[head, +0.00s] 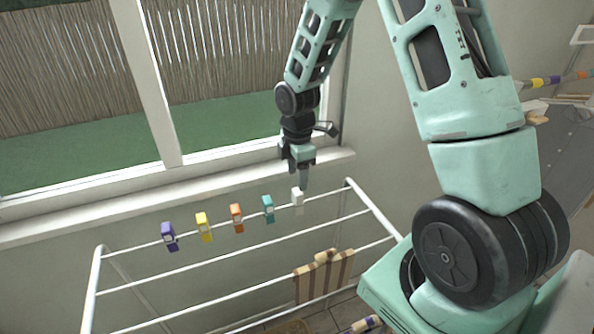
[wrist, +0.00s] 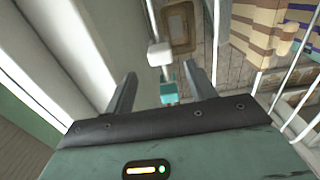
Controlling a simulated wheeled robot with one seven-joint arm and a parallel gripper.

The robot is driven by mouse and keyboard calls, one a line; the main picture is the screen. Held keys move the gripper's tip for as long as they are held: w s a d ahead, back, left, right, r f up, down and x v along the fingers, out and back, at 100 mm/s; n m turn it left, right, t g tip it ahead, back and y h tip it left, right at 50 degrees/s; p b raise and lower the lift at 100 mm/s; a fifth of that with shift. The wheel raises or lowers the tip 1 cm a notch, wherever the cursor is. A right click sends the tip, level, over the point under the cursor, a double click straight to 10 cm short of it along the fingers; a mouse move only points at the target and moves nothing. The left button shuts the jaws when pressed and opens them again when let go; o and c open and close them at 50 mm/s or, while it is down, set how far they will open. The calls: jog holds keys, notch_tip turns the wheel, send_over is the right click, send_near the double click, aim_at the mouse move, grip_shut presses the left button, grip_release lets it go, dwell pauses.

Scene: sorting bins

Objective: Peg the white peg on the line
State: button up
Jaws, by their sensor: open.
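The white peg (head: 298,196) sits upright on the far rail of the white drying rack (head: 92,285), at the right end of a row of pegs. My gripper (head: 303,182) points down right at the white peg, with a finger overlapping it in the head view. In the wrist view my gripper (wrist: 160,73) is open, its two fingers apart. The white peg (wrist: 160,54) shows in the gap just beyond the fingertips, and the teal peg (wrist: 169,92) shows nearer. Whether a finger touches the white peg cannot be told.
The teal (head: 268,209), orange (head: 237,218), yellow (head: 204,226) and purple (head: 170,237) pegs stand left along the same rail. A window sill (head: 110,203) runs close behind. A striped cloth (head: 323,277) hangs at the rack's front right.

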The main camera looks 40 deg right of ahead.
aim_at(297, 191)
notch_tip(297, 191, down, 6)
jog(key=b, duration=0.3)
jog(key=shift+f+b, duration=0.25)
jog(key=shift+b, duration=0.15)
jog(key=shift+p, duration=0.4)
dwell(0.6)
jog(key=c, duration=0.9)
